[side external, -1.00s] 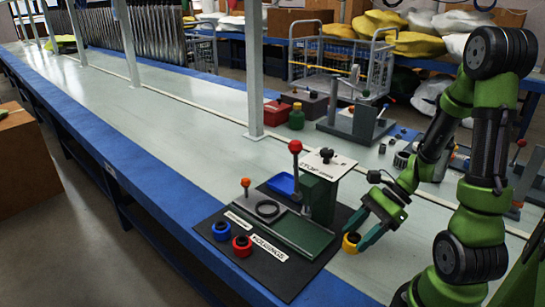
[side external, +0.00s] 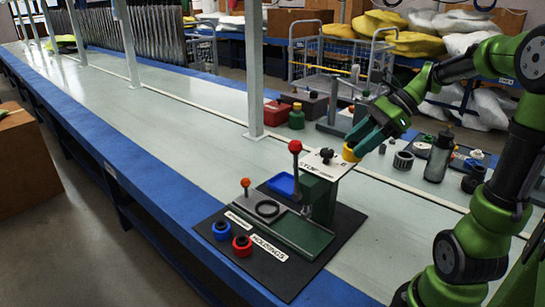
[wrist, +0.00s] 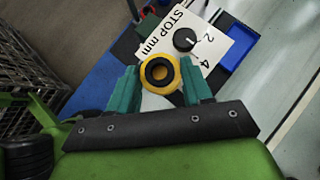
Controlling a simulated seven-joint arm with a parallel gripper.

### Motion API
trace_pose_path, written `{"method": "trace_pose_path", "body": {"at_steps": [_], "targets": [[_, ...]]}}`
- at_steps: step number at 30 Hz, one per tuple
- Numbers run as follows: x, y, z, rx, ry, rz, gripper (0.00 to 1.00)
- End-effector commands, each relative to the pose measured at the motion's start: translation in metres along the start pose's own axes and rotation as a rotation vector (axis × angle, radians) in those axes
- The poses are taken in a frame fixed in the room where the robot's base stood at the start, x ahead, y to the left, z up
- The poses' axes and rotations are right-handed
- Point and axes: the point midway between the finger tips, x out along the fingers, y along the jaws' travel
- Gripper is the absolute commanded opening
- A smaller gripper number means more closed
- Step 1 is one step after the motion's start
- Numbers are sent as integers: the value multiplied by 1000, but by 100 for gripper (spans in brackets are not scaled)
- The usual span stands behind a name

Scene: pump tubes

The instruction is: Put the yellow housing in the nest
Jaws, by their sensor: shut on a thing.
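The yellow housing (side external: 350,153) is a short ring with a dark bore. My gripper (side external: 357,147) is shut on it and holds it in the air, near the stop plate's upper right in the side view. In the wrist view the housing (wrist: 160,73) sits between the teal fingers of my gripper (wrist: 161,80), its bore facing the camera. The fixture (side external: 305,232) stands on a black mat, with a green body and a grey plate bearing a dark ring (side external: 267,208). I cannot tell for certain which part is the nest; nothing yellow sits on the fixture.
A blue housing (side external: 222,230) and a red housing (side external: 242,246) stand on the mat's front left. A red-knobbed lever (side external: 295,147), an orange-knobbed handle (side external: 245,183) and the white stop plate (side external: 325,163) rise from the fixture. A blue tray (side external: 282,184) lies behind. A bottle (side external: 439,156) stands right.

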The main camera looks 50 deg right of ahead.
Motion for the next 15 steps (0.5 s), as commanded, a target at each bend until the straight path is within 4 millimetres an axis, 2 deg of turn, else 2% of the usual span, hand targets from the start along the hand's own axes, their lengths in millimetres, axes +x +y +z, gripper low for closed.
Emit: {"method": "trace_pose_path", "body": {"at_steps": [1,7,15], "targets": [[-1,-11,6,26,0,-31,11],[-6,-44,28,126,-2,-131,11],[59,-54,71,137,-1,-136,11]]}}
